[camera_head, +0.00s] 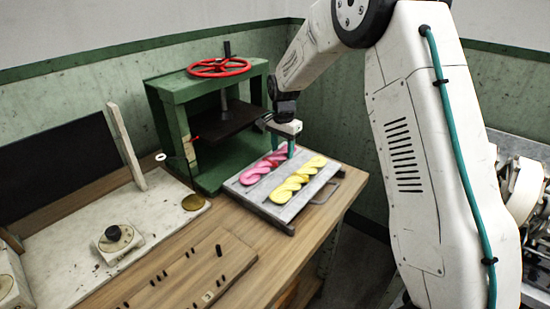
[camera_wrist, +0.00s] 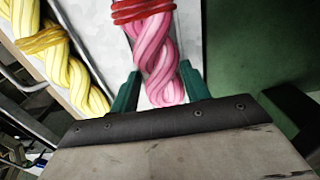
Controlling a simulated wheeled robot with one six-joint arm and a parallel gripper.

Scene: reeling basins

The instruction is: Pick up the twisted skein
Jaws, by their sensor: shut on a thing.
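A pink twisted skein (camera_head: 258,172) lies on a grey tray (camera_head: 243,192) on the wooden bench, beside a yellow twisted skein (camera_head: 298,183). My gripper (camera_head: 279,146) is down at the far end of the pink skein. In the wrist view, the teal fingers of my gripper (camera_wrist: 160,88) stand on both sides of the pink skein (camera_wrist: 155,62), shut on it. A red tie (camera_wrist: 140,10) wraps the pink skein. The yellow skein (camera_wrist: 65,68) lies to the left, outside the fingers. The skein's end is partly hidden behind the gripper body.
A green press (camera_head: 205,110) with a red handwheel (camera_head: 219,67) stands close behind the tray. A pegged wooden board (camera_head: 185,275) lies at the bench front. A pale board with a dial (camera_head: 115,238) is at left. Space above the tray's near side is clear.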

